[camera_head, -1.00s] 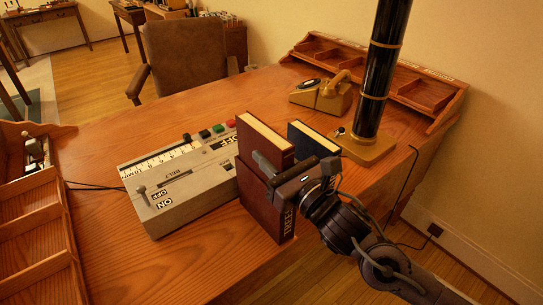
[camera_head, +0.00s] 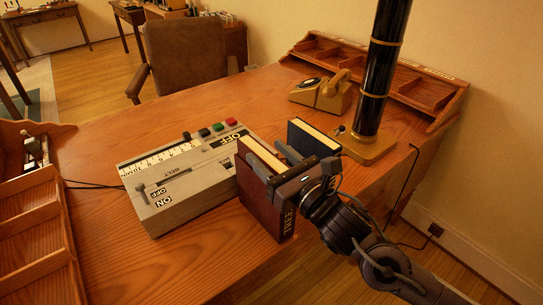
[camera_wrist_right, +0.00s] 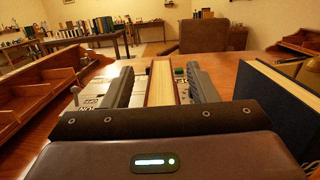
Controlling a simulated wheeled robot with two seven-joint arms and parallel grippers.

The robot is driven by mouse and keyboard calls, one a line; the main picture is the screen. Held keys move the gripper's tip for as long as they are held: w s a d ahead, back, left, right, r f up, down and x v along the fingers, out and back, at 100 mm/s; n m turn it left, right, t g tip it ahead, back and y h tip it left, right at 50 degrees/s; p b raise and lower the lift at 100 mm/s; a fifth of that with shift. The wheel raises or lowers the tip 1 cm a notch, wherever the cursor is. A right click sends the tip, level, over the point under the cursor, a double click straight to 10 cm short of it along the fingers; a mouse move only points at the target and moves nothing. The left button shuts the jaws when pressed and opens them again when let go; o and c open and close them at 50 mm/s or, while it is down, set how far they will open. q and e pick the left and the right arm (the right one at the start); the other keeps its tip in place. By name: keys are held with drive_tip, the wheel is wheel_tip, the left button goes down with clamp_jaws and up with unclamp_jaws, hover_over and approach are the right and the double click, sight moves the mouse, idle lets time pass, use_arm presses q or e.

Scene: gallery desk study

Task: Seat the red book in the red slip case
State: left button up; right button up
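The red book (camera_head: 261,154) stands upright in the dark red slip case (camera_head: 262,208), its pale page edge level or nearly level with the case top. The case stands on the desk beside the grey control box, lettering on its near edge. My right gripper (camera_head: 270,153) is at the top of the book, one finger on each side. In the right wrist view the fingers (camera_wrist_right: 160,70) are apart, with gaps beside the book (camera_wrist_right: 162,88), so it is open. The gripper hides part of the case's near top. My left gripper is out of view.
A dark blue book (camera_head: 313,138) stands close on the right, also large in the right wrist view (camera_wrist_right: 285,112). The grey control box (camera_head: 185,180) is left of the case. A black column lamp (camera_head: 372,105) and golden telephone (camera_head: 322,94) stand behind.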

drive_tip(key=shift+f, duration=0.3)
drive_tip(key=shift+s+d+f, duration=0.15)
drive_tip(key=shift+s+d, duration=0.05)
drive_tip(key=shift+s, duration=0.15)
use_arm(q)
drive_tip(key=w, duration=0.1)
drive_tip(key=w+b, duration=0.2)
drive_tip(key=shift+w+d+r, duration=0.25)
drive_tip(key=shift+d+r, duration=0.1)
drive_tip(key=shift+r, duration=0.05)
use_arm(e)
drive_tip(key=v, duration=0.7)
drive_tip(key=shift+r, duration=0.35)
